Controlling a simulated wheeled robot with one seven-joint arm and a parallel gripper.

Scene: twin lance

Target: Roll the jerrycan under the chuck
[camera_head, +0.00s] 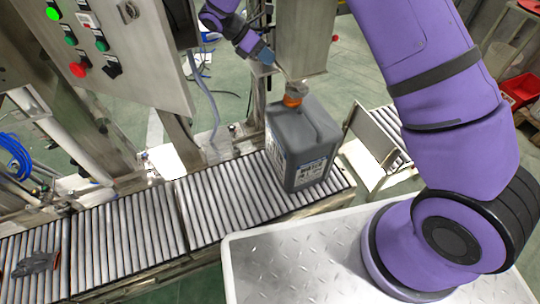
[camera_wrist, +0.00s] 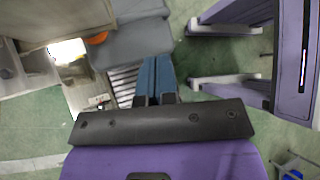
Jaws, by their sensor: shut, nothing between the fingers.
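The grey jerrycan (camera_head: 300,142) stands upright on the roller conveyor near its right end, a white label on its front. Its orange cap (camera_head: 292,100) is just below the chuck (camera_head: 298,88) in the head view; I cannot tell whether they line up or touch. The jerrycan (camera_wrist: 135,45) and its cap (camera_wrist: 97,38) also show at the top of the wrist view. My gripper (camera_head: 268,60) is behind and above the jerrycan, left of the chuck's column. Its blue fingers (camera_wrist: 157,75) are shut and empty, appearing apart from the jerrycan.
The roller conveyor (camera_head: 120,235) runs left, clear except for a dark glove-like item (camera_head: 36,263) at its far left. A control panel (camera_head: 115,45) stands behind the conveyor. A metal column (camera_head: 303,40) rises above the chuck. A red bin (camera_head: 520,90) is at right.

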